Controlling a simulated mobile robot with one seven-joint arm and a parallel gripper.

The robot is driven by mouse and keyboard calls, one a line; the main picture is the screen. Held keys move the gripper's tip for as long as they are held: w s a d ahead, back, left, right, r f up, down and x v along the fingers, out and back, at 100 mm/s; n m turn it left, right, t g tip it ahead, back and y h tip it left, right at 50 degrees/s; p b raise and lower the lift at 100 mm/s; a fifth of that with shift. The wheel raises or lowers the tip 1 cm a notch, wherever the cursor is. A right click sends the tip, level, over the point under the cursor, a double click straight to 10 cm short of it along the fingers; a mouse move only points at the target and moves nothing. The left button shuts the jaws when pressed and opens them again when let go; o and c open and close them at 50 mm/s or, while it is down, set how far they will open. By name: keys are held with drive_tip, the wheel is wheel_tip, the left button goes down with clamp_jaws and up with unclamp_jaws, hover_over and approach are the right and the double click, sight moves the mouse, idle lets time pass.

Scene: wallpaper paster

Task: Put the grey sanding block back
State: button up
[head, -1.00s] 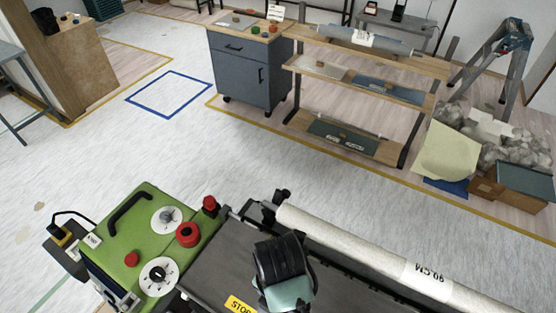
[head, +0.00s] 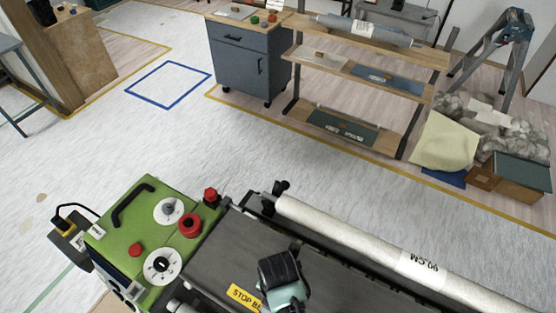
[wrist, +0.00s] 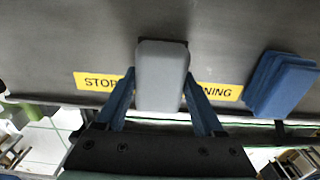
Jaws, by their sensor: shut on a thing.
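The grey sanding block (wrist: 161,78) is between the two blue fingers of my gripper (wrist: 160,92) in the wrist view, which is shut on it. The block is over the dark machine top, in front of the yellow warning label (wrist: 97,82), and covers the label's middle. A small dark patch shows at its far edge; I cannot tell whether the block touches the surface. A blue block (wrist: 283,82) lies to its right, apart from it. In the head view my wrist hides the grey block, above the dark machine top (head: 225,255) beside the label (head: 244,297).
The green control box (head: 125,230) with red knobs stands at the machine's left end. A white paper roll (head: 345,235) runs along its far side. Beyond are clear floor, a blue cabinet (head: 240,60), a wooden shelf (head: 375,90) and a rubble pile (head: 480,120).

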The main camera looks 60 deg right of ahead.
drive_tip(key=shift+f, duration=0.15)
drive_tip(key=shift+f, duration=0.25)
drive_tip(key=o, duration=1.4)
drive_tip(key=shift+b, duration=0.4)
drive_tip(key=shift+b, duration=0.35)
wheel_tip(320, 180, up, 13)
drive_tip(key=shift+s+r+p, duration=0.2)
drive_tip(key=shift+s+p, duration=0.2)
drive_tip(key=shift+p, duration=0.05)
drive_tip(key=shift+w, duration=0.15)
